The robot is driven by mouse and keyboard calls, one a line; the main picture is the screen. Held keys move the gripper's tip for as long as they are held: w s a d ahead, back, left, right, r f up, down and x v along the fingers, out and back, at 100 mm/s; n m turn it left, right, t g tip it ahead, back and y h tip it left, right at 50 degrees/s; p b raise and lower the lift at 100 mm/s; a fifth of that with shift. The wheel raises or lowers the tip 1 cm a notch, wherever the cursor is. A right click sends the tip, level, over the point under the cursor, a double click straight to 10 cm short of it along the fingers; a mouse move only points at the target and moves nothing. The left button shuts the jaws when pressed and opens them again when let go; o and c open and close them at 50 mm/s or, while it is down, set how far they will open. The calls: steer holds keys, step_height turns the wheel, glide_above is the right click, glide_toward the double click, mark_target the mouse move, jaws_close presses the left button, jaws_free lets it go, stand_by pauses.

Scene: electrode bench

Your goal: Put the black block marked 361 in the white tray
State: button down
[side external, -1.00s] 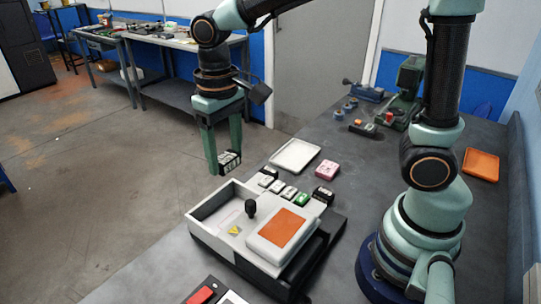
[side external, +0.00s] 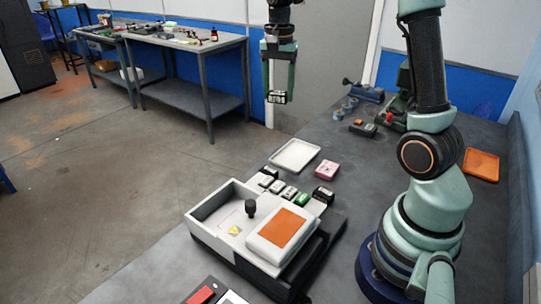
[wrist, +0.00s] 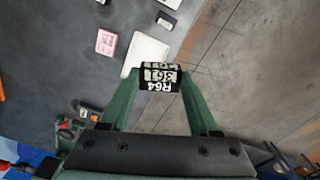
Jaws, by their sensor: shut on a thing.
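My gripper (side external: 278,92) is shut on a black block (side external: 278,99) with white label faces, held high in the air. In the wrist view the block (wrist: 158,84) sits between the two green fingers, its lettering upside down; it appears to read R64 and 361. The white tray (side external: 294,155) lies on the dark bench. In the side view the held block is above and slightly left of the tray in the picture. In the wrist view the tray (wrist: 148,52) shows beyond the block, partly hidden by it and a finger. The tray looks empty.
Several small blocks (side external: 289,192) stand in a row by the white machine with an orange panel (side external: 280,228). A pink block (side external: 327,169) is right of the tray, a black block (side external: 324,194) nearer. An orange tray (side external: 481,165) lies behind my arm. Tools stand at the bench's back.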

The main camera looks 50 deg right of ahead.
mark_target(295, 156)
steer(key=s+d+f+m, duration=0.15)
steer(key=d+m, duration=0.25)
steer(key=d, duration=0.4)
step_height(295, 156, down, 19)
steer(key=shift+a+f, duration=0.1)
steer(key=shift+f, duration=0.1)
steer(key=shift+f, duration=0.1)
steer(key=shift+c, duration=0.6)
jaws_free()
